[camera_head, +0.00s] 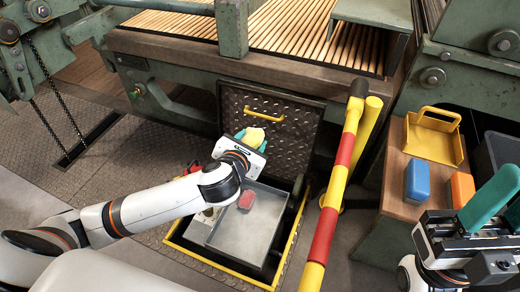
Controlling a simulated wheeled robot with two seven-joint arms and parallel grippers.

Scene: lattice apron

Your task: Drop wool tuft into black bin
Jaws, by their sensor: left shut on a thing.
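A pale yellow wool tuft (254,136) is between the teal fingertips of my left gripper (250,138), which is shut on it. The gripper holds it in front of the raised tread-plate hatch lid, beyond the open floor pit.
A metal tray (240,240) with a red piece (246,200) sits in the yellow-edged pit. A red-and-yellow rail (335,190) stands between pit and bench (400,205). A yellow holder (432,142), blue block (417,181) and orange block (462,188) are on the bench.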

